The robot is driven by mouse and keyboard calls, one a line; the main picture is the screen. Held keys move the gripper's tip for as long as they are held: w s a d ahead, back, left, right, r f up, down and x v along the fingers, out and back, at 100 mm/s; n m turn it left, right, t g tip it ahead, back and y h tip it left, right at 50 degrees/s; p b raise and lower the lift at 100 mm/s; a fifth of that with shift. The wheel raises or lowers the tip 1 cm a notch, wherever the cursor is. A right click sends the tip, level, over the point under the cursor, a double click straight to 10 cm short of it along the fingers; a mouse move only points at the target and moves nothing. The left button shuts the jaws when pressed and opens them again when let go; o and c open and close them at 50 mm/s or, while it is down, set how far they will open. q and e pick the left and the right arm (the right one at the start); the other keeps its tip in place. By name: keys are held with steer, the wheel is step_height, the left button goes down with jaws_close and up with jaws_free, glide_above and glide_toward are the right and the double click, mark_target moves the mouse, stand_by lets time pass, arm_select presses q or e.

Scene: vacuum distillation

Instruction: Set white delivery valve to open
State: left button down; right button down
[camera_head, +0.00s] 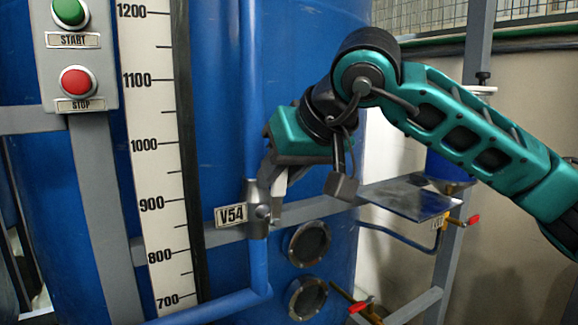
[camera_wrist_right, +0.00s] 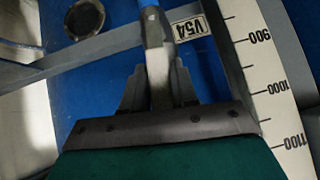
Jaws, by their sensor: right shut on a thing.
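A grey valve (camera_head: 258,215) sits on a vertical blue pipe, beside a label reading V54 (camera_head: 231,215). The label also shows, upside down, in the right wrist view (camera_wrist_right: 190,28). My right gripper (camera_head: 272,183) is at this valve, in front of the blue tank. The handle is partly hidden by the gripper in the head view. My left gripper is not in view.
A white level scale (camera_head: 160,170) and a panel with START (camera_head: 70,12) and STOP (camera_head: 77,82) buttons stand to the left. Round ports (camera_head: 309,243) lie below right. A metal shelf (camera_head: 410,198) and red-handled valves (camera_head: 473,220) are at the right.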

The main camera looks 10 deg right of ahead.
steer(key=shift+s+a+h, duration=0.1)
steer(key=shift+a+h, duration=0.2)
stand_by(0.4)
steer(key=c, duration=1)
jaws_free()
steer(key=shift+o, duration=0.2)
steer(key=v, duration=1.3)
steer(key=shift+a, duration=0.2)
